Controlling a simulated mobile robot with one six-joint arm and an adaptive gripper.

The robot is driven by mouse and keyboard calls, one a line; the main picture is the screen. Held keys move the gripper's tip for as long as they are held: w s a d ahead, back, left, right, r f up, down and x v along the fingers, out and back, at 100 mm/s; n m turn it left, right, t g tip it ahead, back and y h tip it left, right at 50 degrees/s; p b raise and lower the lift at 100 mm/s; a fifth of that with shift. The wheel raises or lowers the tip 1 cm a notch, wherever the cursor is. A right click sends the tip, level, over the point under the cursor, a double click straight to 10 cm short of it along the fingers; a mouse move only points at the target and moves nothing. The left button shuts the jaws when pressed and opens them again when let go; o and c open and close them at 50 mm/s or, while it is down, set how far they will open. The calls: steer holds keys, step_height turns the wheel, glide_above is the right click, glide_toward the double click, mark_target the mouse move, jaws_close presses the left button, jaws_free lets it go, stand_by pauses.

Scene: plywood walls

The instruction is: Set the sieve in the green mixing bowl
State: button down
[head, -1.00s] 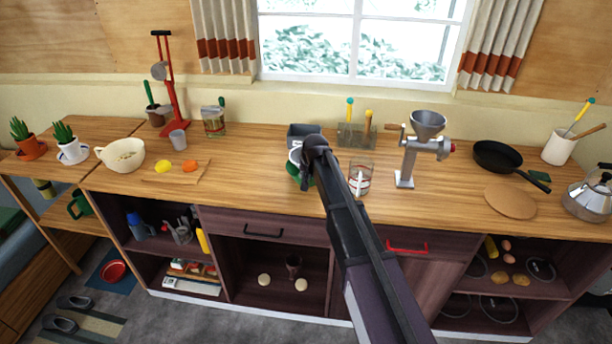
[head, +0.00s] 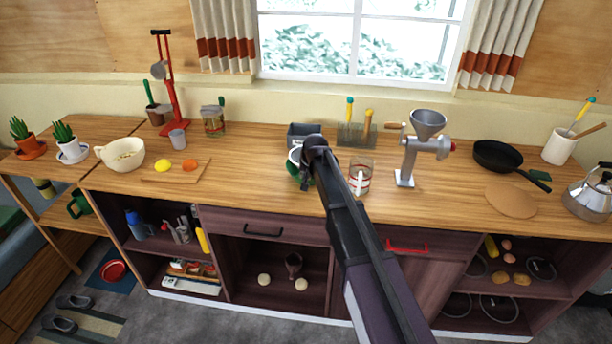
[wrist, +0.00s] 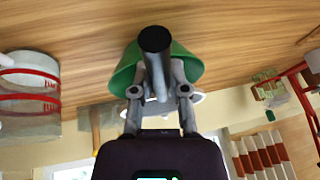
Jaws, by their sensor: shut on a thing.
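The green mixing bowl (head: 292,171) stands on the wooden counter, partly hidden behind my gripper (head: 306,178) in the head view. In the wrist view the green bowl (wrist: 122,74) shows just beyond the fingers. My gripper (wrist: 159,92) is shut on a grey rod with a black end, which looks like the handle of the sieve (wrist: 155,42). A pale curved edge (head: 295,155) shows at the bowl in the head view; I cannot tell if it is the sieve's rim. Whether the sieve rests in the bowl or hangs above it is hidden.
A grey box (head: 303,131) stands behind the bowl. A glass jar with red bands (head: 360,178) is close on the right, then a metal grinder (head: 407,155).

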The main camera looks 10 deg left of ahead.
steer(key=shift+f+b, duration=1.5)
steer(key=shift+f, duration=0.1)
stand_by(1.4)
steer(key=c, duration=0.6)
jaws_free()
steer(key=shift+o, duration=0.2)
steer(key=shift+r, duration=0.2)
